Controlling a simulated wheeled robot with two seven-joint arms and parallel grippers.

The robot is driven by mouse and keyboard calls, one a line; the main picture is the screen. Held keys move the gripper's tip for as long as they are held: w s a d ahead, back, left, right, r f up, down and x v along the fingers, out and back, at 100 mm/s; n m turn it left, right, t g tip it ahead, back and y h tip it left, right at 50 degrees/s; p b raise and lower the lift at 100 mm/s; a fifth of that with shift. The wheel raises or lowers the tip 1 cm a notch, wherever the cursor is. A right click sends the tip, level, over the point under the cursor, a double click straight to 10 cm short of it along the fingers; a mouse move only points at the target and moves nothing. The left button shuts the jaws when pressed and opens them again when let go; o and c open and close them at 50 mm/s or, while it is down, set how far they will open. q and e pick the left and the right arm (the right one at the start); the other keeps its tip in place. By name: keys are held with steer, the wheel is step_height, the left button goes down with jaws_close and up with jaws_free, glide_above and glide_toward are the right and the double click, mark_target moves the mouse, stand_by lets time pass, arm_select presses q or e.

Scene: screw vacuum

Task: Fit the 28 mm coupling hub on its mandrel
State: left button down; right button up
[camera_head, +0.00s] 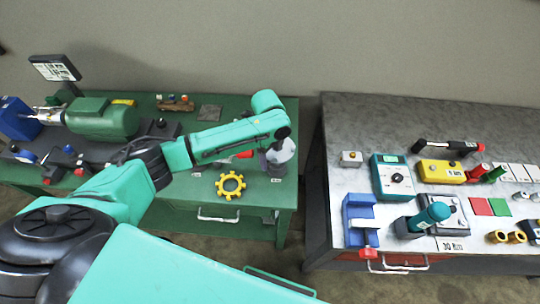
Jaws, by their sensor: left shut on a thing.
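My left arm comes in from the left over the green bench. Its gripper (279,164) points down at the bench's right end, by a pale rounded shape. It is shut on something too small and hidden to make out. I cannot tell for sure which part is the 28 mm coupling hub or its mandrel. A yellow toothed ring (231,185) lies on the green bench, left of the gripper and apart from it. My right gripper is not in view.
The green bench (270,204) carries a green motor (103,118) at left. A gap separates it from the grey bench (345,105). That one holds a blue vise (358,220), a teal meter (391,177), a yellow box (441,171) and several small parts.

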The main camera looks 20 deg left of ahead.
arm_select(q)
steer(key=shift+f+b, duration=0.55)
steer(key=shift+f, duration=0.4)
jaws_free()
